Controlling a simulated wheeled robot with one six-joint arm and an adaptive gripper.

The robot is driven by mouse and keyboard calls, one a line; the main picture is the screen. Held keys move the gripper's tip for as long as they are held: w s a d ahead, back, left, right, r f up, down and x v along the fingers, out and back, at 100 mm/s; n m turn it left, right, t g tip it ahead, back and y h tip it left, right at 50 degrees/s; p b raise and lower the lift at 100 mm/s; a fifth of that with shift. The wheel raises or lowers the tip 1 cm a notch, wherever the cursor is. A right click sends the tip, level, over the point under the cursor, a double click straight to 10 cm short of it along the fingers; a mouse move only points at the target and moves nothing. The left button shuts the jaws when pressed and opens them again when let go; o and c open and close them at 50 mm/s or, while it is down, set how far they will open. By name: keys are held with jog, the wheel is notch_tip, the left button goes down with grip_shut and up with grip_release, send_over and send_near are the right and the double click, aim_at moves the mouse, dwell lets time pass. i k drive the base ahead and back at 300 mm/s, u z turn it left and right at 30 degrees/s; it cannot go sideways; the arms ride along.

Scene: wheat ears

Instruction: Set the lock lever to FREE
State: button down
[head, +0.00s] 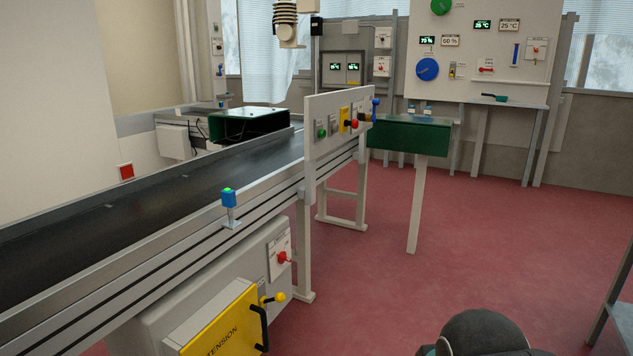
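Several levers show in the head view, and their labels are too small to read, so I cannot tell which is the lock lever. A red-knobbed lever (281,257) sits on a small white plate on the cabinet under the conveyor. Just below it, a yellow-knobbed lever (275,298) sticks out beside a yellow door (222,325) whose visible lettering reads "TENSION". The door has a black handle (263,328). Another red lever (486,69) is on the far wall board. My gripper is not in view; a dark rounded part at the bottom right seems to be mine.
The conveyor (150,195) runs from the left toward the middle, with a control panel (338,120) at its far end. A green chute (410,137) stands behind it. Red floor (470,230) is open to the right. A grey frame (615,300) stands at the right edge.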

aim_at(280, 297)
jog(key=u, duration=0.05)
jog(key=i, duration=0.95)
jog(key=u, duration=0.3)
